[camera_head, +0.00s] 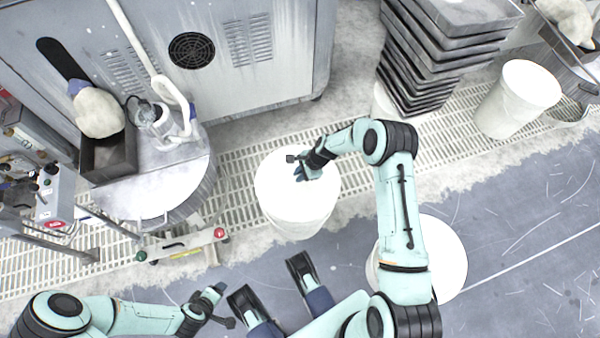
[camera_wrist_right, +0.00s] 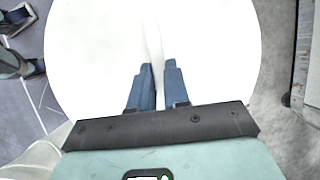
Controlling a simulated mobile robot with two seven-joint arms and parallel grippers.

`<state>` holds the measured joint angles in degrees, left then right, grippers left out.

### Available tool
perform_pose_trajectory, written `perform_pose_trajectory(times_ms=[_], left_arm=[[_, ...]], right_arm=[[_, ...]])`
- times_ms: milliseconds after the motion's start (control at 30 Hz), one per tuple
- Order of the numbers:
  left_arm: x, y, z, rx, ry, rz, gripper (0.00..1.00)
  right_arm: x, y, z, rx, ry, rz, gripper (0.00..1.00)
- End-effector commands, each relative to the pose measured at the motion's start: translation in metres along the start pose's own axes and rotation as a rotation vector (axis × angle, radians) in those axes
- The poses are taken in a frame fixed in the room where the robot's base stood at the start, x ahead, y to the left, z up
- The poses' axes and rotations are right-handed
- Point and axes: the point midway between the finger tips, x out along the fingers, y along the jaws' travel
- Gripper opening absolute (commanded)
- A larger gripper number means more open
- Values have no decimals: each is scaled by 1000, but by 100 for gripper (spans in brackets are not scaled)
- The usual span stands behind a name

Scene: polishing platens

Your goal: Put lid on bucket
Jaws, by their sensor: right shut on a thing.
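A white round lid (camera_head: 275,185) lies over the top of a white bucket (camera_head: 298,228) in the middle of the head view. Whether it is seated evenly on the rim I cannot tell. My right gripper (camera_head: 301,174) is above it, with its blue fingers shut on a thin white ridge of the lid. In the right wrist view the fingers (camera_wrist_right: 159,82) are close together over the white disc (camera_wrist_right: 95,50), which fills most of the picture and hides the bucket below. My left gripper (camera_head: 217,291) is low at the left, away from the bucket; its fingers are too small to read.
Another white round-topped container (camera_head: 447,250) stands partly behind my right arm. A further white bucket (camera_head: 518,98) stands at the right, near stacked grey trays (camera_head: 440,60). A machine cabinet (camera_head: 240,60) stands at the back. A low cart-like device (camera_head: 182,245) is left of the middle bucket.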

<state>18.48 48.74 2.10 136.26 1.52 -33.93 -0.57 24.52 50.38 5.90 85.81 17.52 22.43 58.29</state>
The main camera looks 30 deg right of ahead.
Motion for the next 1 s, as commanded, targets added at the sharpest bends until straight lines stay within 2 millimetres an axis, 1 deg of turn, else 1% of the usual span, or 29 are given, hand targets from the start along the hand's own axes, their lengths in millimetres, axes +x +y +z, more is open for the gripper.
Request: perform_pose_trajectory(times_ms=[267, 567, 600, 633, 667, 1000], left_arm=[[0, 0, 0, 0, 0, 0, 70], [4, -1, 1, 0, -3, -1, 70], [4, -1, 1, 0, -3, 0, 70], [3, -1, 1, 0, -3, 0, 70], [3, -1, 1, 0, -3, 0, 70], [3, -1, -1, 0, 3, -1, 70]], right_arm=[[0, -1, 0, 0, 0, -1, 0], [5, 0, -2, 0, 0, -1, 0], [4, 0, -2, 0, 0, -1, 29], [4, 0, -2, 0, 0, -1, 39], [4, 0, -2, 0, 0, -1, 46], [4, 1, -2, 0, 0, 0, 46]])
